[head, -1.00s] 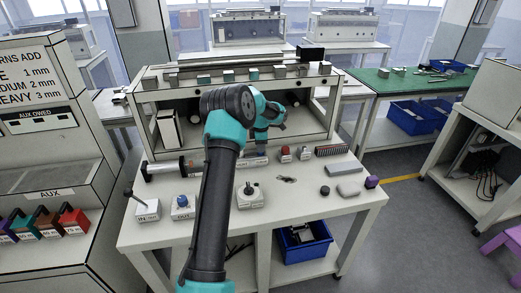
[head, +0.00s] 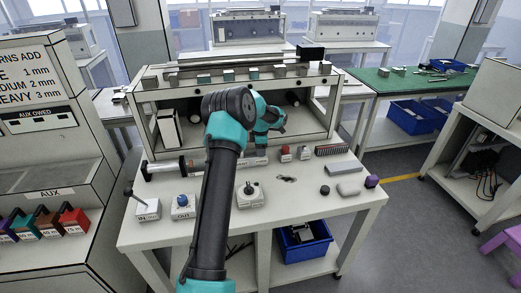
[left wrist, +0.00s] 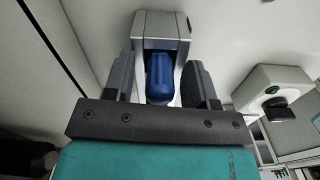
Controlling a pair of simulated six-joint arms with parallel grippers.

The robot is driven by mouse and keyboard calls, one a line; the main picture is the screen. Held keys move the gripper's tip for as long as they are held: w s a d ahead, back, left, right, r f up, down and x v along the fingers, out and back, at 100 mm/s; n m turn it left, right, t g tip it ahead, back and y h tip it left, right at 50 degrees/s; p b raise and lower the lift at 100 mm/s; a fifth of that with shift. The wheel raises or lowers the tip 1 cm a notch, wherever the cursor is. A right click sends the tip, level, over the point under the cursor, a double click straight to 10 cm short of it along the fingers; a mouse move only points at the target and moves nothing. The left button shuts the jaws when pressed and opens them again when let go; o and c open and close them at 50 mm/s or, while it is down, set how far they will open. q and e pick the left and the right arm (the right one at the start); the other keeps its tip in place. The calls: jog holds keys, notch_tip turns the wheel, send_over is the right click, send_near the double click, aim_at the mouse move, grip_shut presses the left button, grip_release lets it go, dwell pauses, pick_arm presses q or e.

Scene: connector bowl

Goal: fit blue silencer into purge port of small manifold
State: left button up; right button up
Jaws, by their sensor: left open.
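In the left wrist view my left gripper (left wrist: 160,72) is open. Its two dark fingers stand on either side of the blue silencer (left wrist: 160,80), with a narrow gap visible at each side. The silencer is rounded and dark blue. It lies against a silver-grey block (left wrist: 160,24), which looks like the small manifold. The port itself is hidden, so I cannot tell how deep the silencer sits. In the head view my left arm crosses the bench and its teal wrist covers the spot in front of the shelf; the fingertips cannot be made out. My right gripper is out of view.
The white bench holds an IN block (head: 147,209), an OUT block (head: 183,206) with a blue top, and a white block with a dark knob (head: 250,193). A shelf frame (head: 150,100) stands behind.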

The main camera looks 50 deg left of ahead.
pick_arm(q)
jog(key=shift+r, duration=0.1)
notch_tip(320, 180, up, 12)
dwell(0.6)
dwell(0.5)
